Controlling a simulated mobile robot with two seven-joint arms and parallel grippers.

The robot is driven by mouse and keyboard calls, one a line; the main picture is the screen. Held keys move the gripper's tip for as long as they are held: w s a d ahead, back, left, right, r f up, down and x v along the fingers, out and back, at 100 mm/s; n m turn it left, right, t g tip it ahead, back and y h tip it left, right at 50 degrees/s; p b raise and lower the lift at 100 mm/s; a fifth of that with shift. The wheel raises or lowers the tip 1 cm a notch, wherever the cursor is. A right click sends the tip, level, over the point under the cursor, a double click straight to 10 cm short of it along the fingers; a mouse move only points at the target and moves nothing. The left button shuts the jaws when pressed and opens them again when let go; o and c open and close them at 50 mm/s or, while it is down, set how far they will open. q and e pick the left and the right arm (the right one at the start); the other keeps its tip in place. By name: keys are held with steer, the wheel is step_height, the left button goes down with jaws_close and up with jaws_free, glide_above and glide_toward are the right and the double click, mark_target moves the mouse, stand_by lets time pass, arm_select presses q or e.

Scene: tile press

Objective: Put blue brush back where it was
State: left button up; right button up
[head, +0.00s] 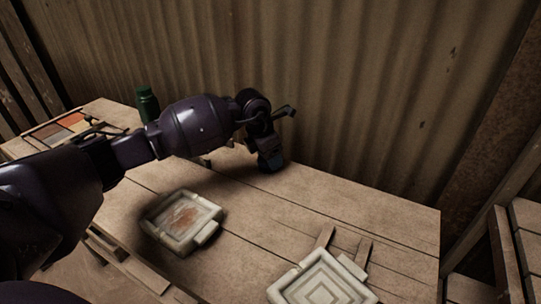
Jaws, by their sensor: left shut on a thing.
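My left arm reaches in from the left across the wooden table (245,222). My left gripper (268,148) points down over the table's back part, near the corrugated wall. It is shut on the blue brush (271,160), of which only a small dark blue part shows low between the fingers. The rest of the brush is hidden by the gripper. The brush is at or just above the tabletop; I cannot tell if it touches. My right gripper is not in view.
A square mould with a reddish-brown patch (181,222) lies front left of the gripper. A pale mould with nested squares (320,283) lies at the front edge. A green bottle (147,103) and a colour tray (68,128) stand far left.

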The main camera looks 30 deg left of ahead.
mark_target(259, 161)
arm_select(q)
steer(key=shift+r, duration=0.15)
steer(key=o, duration=0.7)
steer(key=shift+f, duration=0.2)
steer(key=shift+o, duration=0.9)
steer(key=p+v, duration=0.2)
steer(key=v, duration=1)
steer(key=shift+p, duration=0.35)
steer(key=shift+s+a+r, duration=0.1)
steer(key=shift+r, duration=0.1)
